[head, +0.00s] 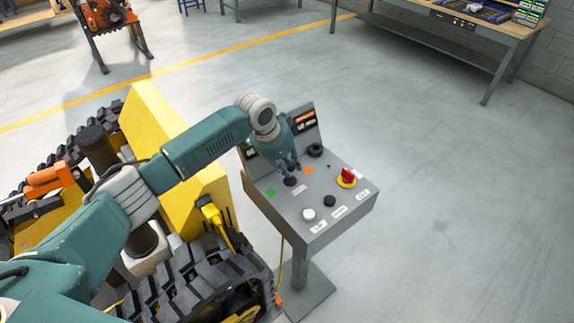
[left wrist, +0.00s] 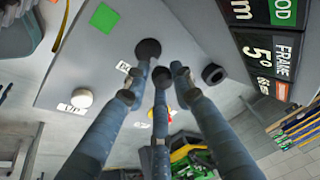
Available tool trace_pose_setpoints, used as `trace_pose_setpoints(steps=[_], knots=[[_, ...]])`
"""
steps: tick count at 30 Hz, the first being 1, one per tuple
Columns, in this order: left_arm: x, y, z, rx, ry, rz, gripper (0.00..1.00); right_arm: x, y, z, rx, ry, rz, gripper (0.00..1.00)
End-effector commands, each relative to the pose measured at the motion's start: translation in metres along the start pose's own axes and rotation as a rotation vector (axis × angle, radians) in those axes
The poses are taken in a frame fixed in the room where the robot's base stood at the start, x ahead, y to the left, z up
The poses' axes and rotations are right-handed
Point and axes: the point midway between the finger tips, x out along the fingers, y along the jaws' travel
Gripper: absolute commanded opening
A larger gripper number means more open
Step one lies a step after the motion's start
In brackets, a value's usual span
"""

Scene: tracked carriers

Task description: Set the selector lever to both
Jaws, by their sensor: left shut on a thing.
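The grey control console (head: 345,205) stands on a post right of the yellow tracked machine. The selector lever (head: 290,181) shows only as a dark round base on the console top; its upper part is hidden by my fingers. My left gripper (head: 289,168) comes down over it from above and is shut on it. In the left wrist view my three fingers close together beside the dark round base (left wrist: 148,47). A green square (head: 270,192) lies left of the lever, an orange square (head: 308,170) right of it, and a white label (head: 299,190) in front. My right gripper is not in view.
A red knob on a yellow ring (head: 347,177), a white button (head: 308,214), a black button (head: 330,200) and a black knob (head: 315,149) share the console top. An upright display panel (head: 304,120) stands behind. The floor to the right is clear.

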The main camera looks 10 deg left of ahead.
Motion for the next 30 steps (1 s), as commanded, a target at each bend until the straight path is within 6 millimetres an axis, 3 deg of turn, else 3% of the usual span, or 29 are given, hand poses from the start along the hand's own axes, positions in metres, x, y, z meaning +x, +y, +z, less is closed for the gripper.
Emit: trace_pose_setpoints(steps=[1, 6, 7, 9, 22, 26, 30], knots=[[-0.004, -0.003, -0.014, 0.001, 0.035, -0.010, 0.00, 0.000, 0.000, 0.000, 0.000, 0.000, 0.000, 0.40], [-0.004, -0.002, -0.014, 0.001, 0.035, -0.010, 0.00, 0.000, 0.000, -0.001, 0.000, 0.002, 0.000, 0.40], [-0.004, -0.002, -0.014, 0.001, 0.035, -0.010, 0.28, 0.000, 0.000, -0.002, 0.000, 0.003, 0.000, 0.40], [-0.004, -0.002, -0.013, 0.001, 0.033, -0.009, 0.39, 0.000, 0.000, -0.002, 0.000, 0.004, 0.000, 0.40], [-0.005, -0.002, -0.007, 0.000, 0.021, -0.007, 0.39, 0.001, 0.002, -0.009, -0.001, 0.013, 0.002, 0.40], [-0.023, -0.003, -0.007, 0.002, 0.021, -0.008, 0.39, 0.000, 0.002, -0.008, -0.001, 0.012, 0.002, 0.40], [-0.053, -0.003, -0.008, 0.003, 0.023, -0.009, 0.39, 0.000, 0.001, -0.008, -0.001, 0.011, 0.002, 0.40]])
